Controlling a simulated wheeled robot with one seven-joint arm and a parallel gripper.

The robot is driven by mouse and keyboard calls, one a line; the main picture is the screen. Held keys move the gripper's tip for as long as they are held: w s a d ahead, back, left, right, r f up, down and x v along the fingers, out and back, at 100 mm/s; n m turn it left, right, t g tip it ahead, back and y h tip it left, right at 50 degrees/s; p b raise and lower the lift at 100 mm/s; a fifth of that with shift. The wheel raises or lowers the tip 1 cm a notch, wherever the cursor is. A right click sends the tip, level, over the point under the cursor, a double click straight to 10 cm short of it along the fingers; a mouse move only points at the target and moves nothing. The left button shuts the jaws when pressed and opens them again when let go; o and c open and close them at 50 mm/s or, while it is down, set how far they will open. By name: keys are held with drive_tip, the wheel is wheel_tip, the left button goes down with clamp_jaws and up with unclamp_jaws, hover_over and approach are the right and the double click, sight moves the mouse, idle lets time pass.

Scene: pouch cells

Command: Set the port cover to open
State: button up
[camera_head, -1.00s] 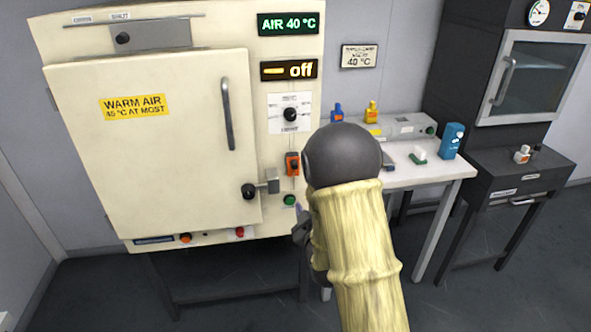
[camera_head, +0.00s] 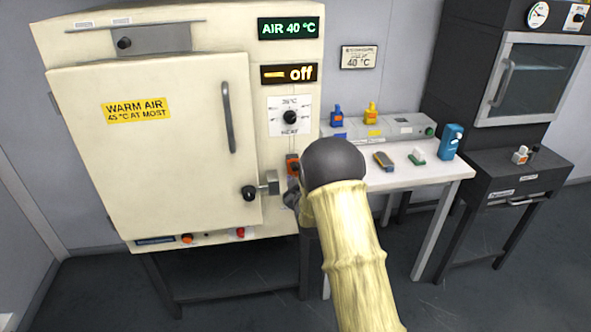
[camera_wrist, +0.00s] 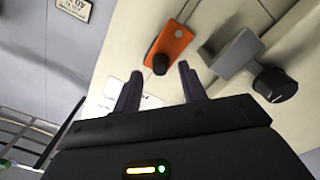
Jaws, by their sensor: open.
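A grey plate (camera_head: 152,40) with a black knob (camera_head: 124,43) at its left sits near the top of the cream warm-air cabinet. Two small labels above it look like OPEN and SHUT; it appears to be the port cover. The knob is under the labels' right end. My gripper (camera_wrist: 158,88) is open and empty, far below and right of that plate, at the cabinet's right front. Its fingertips are just short of an orange block (camera_wrist: 174,45) with a dark knob. The head view shows the orange block (camera_head: 293,165) partly hidden by my arm.
A grey door latch (camera_head: 268,185) with a black knob stands out left of my gripper. The closed door has a long handle (camera_head: 229,117). A white table (camera_head: 440,172) with small bottles stands right. A dark oven cabinet (camera_head: 470,70) is farther right.

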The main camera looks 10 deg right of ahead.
drive_tip(key=shift+w, duration=1.4)
drive_tip(key=shift+c, duration=0.4)
clamp_jaws()
drive_tip(key=shift+d, duration=0.1)
drive_tip(key=d+f+m+b, duration=0.4)
drive_tip(key=m+b, duration=0.9)
drive_tip(key=m, duration=0.5)
drive_tip(key=shift+d+f+b, duration=0.2)
drive_tip(key=shift+f+b, duration=0.05)
drive_tip(key=shift+b, duration=0.15)
